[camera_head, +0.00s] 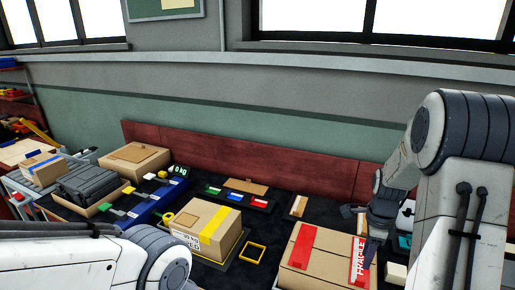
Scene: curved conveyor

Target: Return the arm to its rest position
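My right arm (460,200) comes in from the right and bends down at its big grey joint. My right gripper (369,248) is dark and points down at the right part of a cardboard box with red tape (325,262). It overlaps the box's "FRAGILE" label in the picture; I cannot tell whether it touches. Its fingers show edge-on, so their opening is unclear, and nothing is visibly held. My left arm (90,262) lies across the lower left corner; its gripper is out of view.
A box with yellow tape (205,228) stands mid-left on the dark table. A yellow square frame (252,252) lies beside it. A shallow tray of coloured blocks (236,195) sits behind. A closed box (135,162) and dark cases (92,183) stand left. A red-brown board (250,165) edges the back.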

